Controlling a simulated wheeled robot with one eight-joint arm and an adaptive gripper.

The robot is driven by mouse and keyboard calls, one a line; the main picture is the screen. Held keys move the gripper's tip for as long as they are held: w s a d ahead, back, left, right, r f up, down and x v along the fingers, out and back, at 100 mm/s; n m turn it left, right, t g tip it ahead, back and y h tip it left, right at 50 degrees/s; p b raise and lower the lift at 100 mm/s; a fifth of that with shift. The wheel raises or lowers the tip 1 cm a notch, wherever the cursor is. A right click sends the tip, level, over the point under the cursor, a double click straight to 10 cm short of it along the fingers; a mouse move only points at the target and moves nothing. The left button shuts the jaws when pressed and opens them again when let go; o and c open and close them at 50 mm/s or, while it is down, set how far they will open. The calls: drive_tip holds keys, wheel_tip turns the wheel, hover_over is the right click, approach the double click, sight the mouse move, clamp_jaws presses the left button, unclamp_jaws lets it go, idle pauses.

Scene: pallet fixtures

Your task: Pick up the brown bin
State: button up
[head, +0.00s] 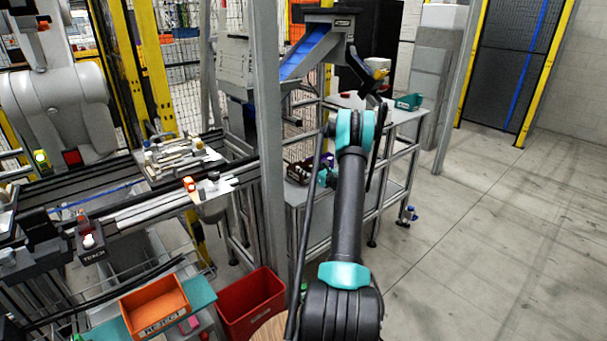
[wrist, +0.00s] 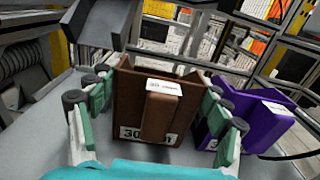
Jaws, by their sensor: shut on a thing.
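The brown bin (wrist: 160,112) is in the middle of the wrist view, with a white label on its front and a number marking low down, partly hidden. My gripper (wrist: 158,98) has its green fingers on both sides of the bin and is shut on it. The bin looks upright, at the grey shelf surface; whether it is lifted clear cannot be told. In the head view a small dark bin shape (head: 297,172) shows left of my arm, but its colour is hard to tell.
A purple bin (wrist: 253,124) stands close on the right, near the right finger. A grey metal part (wrist: 98,32) is at upper left. In the head view a metal post (head: 268,130) stands left of my arm. A teal item (head: 408,101) lies on the table top. Floor at right is clear.

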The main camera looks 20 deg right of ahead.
drive_tip(key=shift+r, duration=0.1)
drive_tip(key=shift+c, duration=0.5)
wheel_tip(320, 180, up, 25)
idle(0.9)
idle(0.4)
